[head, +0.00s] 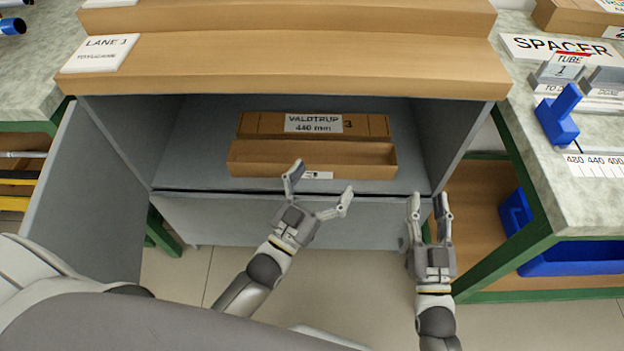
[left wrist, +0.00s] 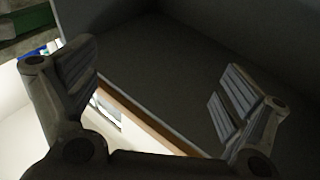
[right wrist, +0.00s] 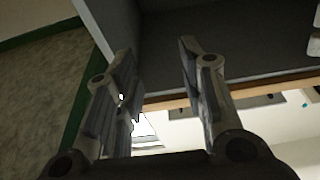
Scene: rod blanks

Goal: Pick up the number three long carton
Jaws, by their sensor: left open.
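The number three long carton (head: 312,163) lies across the floor of the grey cabinet. It is brown, with an open trough in front. A brown panel (head: 264,124) behind it carries a "VALDTRUP 440 mm" label and a "3"; I cannot tell whether this is its raised lid or a second carton. My left gripper (head: 320,183) is open and empty in front of the carton, one finger overlapping its front face in the head view. My right gripper (head: 428,203) has its fingers apart and empty, right of the carton near the cabinet's front. I cannot make out the carton in either wrist view.
The grey cabinet (head: 180,140) has side walls and a wooden top shelf (head: 280,65) above the carton. A workbench (head: 600,190) with a blue tool (head: 558,120) stands at right, a blue bin (head: 570,262) below. Bare cabinet floor shows at both carton ends.

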